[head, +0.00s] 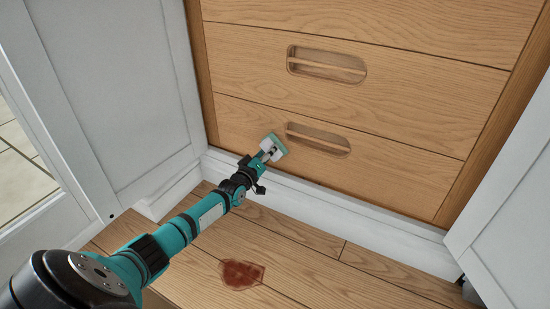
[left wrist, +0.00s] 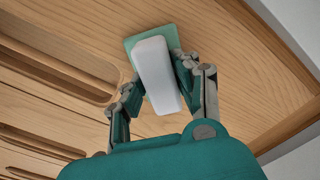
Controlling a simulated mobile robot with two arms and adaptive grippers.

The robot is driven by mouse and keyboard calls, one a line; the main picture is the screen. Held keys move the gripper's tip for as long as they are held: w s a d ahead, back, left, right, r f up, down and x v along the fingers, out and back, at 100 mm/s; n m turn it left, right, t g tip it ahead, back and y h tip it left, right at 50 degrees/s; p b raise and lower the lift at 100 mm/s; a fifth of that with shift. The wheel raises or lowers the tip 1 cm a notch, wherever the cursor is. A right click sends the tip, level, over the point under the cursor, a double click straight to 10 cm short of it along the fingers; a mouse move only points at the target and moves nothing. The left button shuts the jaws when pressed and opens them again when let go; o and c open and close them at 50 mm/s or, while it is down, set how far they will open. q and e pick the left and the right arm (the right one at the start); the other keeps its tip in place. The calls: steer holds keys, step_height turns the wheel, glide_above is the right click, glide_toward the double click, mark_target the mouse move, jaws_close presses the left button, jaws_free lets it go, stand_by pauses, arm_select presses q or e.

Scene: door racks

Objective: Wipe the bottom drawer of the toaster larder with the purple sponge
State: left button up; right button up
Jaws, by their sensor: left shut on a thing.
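My left gripper (head: 266,156) is shut on a small sponge (head: 273,147). The sponge looks white with a pale green layer, not purple. In the left wrist view the sponge (left wrist: 157,76) sits between the two fingers of the gripper (left wrist: 158,92), its green side facing the wood. It is at the front of the bottom drawer (head: 400,160), just left of the slot handle (head: 318,140). It looks pressed to the wood or very close; I cannot tell which. The drawer is shut and no mark shows on its front. My right gripper is not in view.
A shut drawer (head: 420,95) with its own slot handle (head: 326,64) is above. White doors stand open at left (head: 110,90) and right (head: 515,200). A white plinth (head: 330,205) runs below. A reddish-brown stain (head: 241,273) is on the wooden floor.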

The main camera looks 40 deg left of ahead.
arm_select(q)
steer(key=shift+a+r, duration=0.1)
steer(key=shift+a, duration=0.3)
steer(key=a+b, duration=0.5)
steer(key=shift+s+a+f, duration=0.15)
steer(key=shift+s+f, duration=0.1)
steer(key=shift+s, duration=0.05)
steer(key=shift+a+r+b, duration=0.1)
steer(key=shift+a+b, duration=0.8)
steer(key=shift+b, duration=0.2)
steer(key=shift+s+a+r, duration=0.1)
steer(key=shift+a+r, duration=0.05)
steer(key=shift+a, duration=0.1)
steer(key=shift+r, duration=0.1)
